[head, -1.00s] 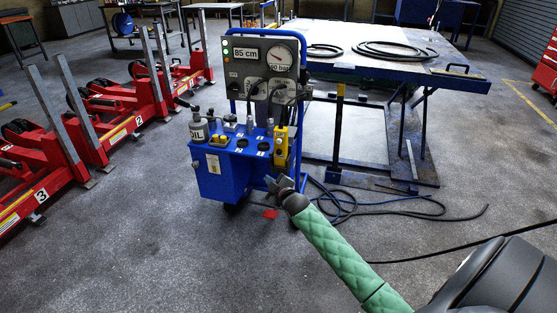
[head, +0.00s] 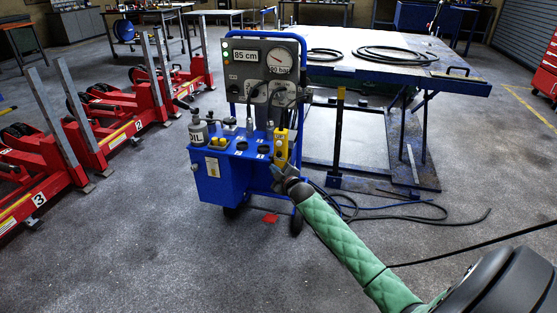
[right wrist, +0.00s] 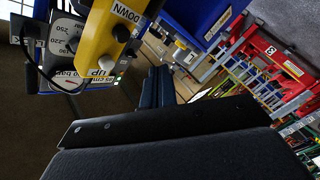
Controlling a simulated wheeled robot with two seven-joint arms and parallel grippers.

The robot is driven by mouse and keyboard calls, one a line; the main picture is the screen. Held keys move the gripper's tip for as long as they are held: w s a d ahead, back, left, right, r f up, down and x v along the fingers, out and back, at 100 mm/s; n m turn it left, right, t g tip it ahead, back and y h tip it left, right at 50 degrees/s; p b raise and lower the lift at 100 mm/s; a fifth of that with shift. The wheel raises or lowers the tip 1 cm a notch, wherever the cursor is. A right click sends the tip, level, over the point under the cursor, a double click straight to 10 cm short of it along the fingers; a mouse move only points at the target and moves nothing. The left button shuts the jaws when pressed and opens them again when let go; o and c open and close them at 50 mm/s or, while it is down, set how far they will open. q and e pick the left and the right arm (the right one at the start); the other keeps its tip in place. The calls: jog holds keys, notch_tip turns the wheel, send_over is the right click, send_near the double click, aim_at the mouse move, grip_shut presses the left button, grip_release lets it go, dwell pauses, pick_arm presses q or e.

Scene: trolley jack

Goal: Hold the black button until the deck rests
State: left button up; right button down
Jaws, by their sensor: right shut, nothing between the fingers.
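The yellow pendant (head: 281,148) hangs on the front right of the blue control cart (head: 222,178). In the right wrist view the pendant (right wrist: 96,35) shows DOWN and UP labels; a dark part between them may be the black button, but I cannot be sure. My right gripper (head: 279,174) is shut and empty, just below the pendant in the head view. Its dark fingers (right wrist: 164,85) also show in the wrist view, apart from the pendant. The deck (head: 400,68) is raised at the right; the cart's display (head: 244,56) reads 85 cm. My left gripper is out of view.
An OIL bottle (head: 198,130) and several knobs stand on the cart top. Black hoses (head: 395,52) lie on the deck, and more hoses (head: 360,207) on the floor. Red jacks (head: 130,120) stand at the left.

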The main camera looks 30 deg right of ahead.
aim_at(279, 155)
pick_arm(q)
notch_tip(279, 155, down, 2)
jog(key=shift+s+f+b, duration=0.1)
jog(key=shift+b, duration=0.5)
pick_arm(e)
jog(key=w+d, duration=0.3)
jog(key=d, duration=0.1)
jog(key=shift+w, duration=0.2)
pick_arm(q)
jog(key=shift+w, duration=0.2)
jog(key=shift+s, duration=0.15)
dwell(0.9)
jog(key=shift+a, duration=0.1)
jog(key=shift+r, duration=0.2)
pick_arm(e)
jog(key=shift+w+d, duration=0.25)
jog(key=shift+d, duration=0.05)
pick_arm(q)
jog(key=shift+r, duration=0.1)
